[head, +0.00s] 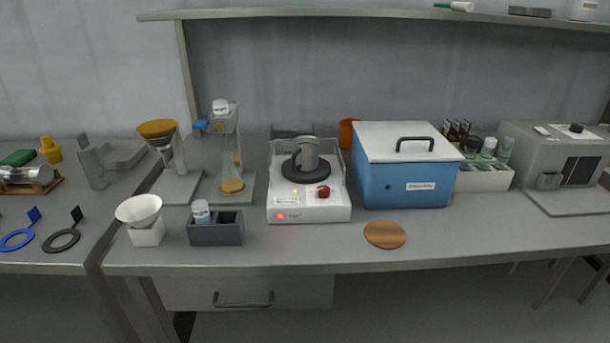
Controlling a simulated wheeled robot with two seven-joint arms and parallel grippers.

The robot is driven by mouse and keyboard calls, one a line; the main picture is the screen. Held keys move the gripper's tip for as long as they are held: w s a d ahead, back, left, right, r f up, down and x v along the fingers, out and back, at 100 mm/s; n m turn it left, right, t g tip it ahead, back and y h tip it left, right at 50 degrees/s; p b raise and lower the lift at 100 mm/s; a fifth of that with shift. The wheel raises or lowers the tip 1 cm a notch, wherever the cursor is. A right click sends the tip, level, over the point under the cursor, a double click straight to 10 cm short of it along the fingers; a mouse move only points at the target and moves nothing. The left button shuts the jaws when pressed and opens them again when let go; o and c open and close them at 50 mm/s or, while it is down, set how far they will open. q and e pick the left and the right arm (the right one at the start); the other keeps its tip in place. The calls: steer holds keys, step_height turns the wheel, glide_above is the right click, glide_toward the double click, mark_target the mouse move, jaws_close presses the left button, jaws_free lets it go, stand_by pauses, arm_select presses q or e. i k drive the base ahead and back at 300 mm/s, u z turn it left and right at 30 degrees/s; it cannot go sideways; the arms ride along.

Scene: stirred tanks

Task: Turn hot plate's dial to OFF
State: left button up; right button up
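The hot plate (307,213) is a white unit standing in the middle of the bench. Its red dial (323,191) is on the right of the front panel; its exact setting is too small to read. A red-orange light (281,216) glows at the lower left of the front, and a small yellowish light shows near the dial. A grey metal vessel (308,154) stands in a dark ring (291,170) on the hot plate's top. Neither of my grippers is in the head view.
A blue box (405,184) with a white lid stands right of the hot plate. A grey holder (216,233) with a white-capped bottle is at its left. A round brown mat (385,234) lies front right. The bench directly before the hot plate is clear.

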mark_target(323, 192)
steer(key=k, duration=0.5)
steer(key=u, duration=1.1)
steer(key=i, duration=0.7)
steer(key=z, duration=1.15)
